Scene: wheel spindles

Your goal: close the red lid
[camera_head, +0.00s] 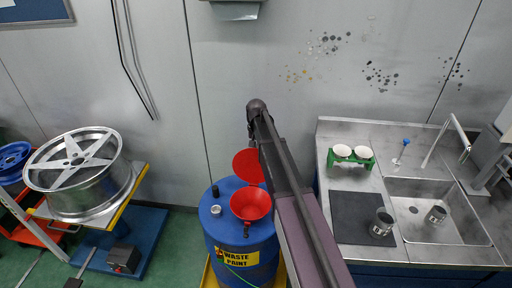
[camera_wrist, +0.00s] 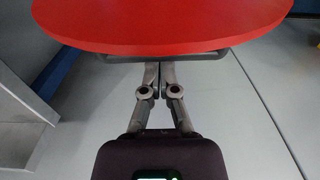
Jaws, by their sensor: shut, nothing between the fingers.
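The red lid (camera_head: 248,166) stands raised behind the red funnel (camera_head: 251,204) on top of a blue drum (camera_head: 240,245) labelled waste paint. My arm partly covers the lid's right side in the head view. In the wrist view the lid (camera_wrist: 160,22) fills the top as a broad red disc. My gripper (camera_wrist: 160,68) is shut and empty, its fingertips at the lid's near edge. I cannot tell whether they touch it. A thin grey bar (camera_wrist: 215,56) runs along that edge. The gripper itself is hidden behind my arm in the head view.
A steel counter (camera_head: 393,180) with a sink (camera_head: 435,208) stands to the right, holding metal cups and a green rack (camera_head: 350,156). A wheel (camera_head: 80,172) rests on a stand to the left. A grey wall (camera_head: 225,100) is close behind the drum.

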